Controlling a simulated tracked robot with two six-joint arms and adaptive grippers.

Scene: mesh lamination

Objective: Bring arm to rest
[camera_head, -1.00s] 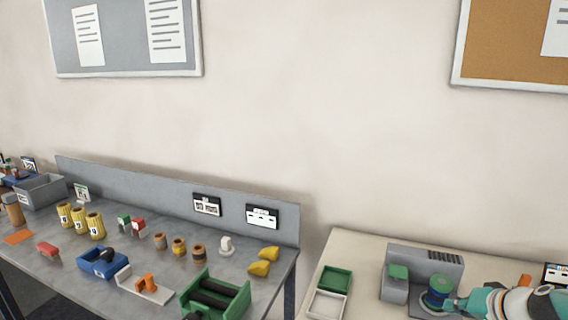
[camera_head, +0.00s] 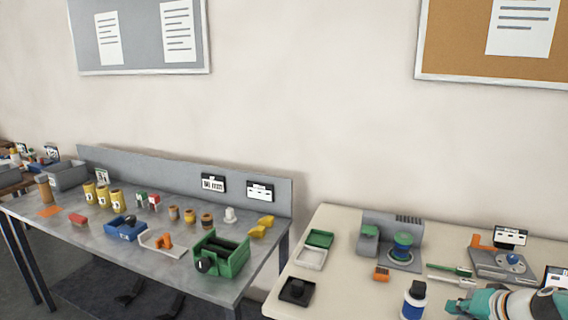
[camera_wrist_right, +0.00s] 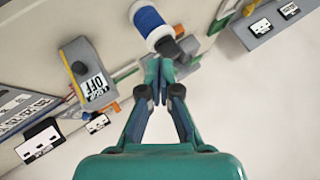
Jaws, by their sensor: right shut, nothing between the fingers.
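My right gripper (camera_head: 462,305) is at the lower right of the head view, above the front of the cream table (camera_head: 336,222). In the right wrist view its teal fingers (camera_wrist_right: 158,75) are together with nothing between them. A white bottle with a blue band (camera_head: 414,300) stands on the cream table, left of the gripper. It also shows in the right wrist view (camera_wrist_right: 150,22), beyond the fingertips; whether they touch it I cannot tell. My left gripper is not in view.
The cream table holds a grey machine with a green-and-blue spool (camera_head: 402,246), green tray (camera_head: 320,239), white tray (camera_head: 311,258), black block (camera_head: 297,291) and grey device (camera_head: 500,264). The grey bench (camera_head: 75,235) at left holds yellow cylinders and a green roller unit (camera_head: 221,256).

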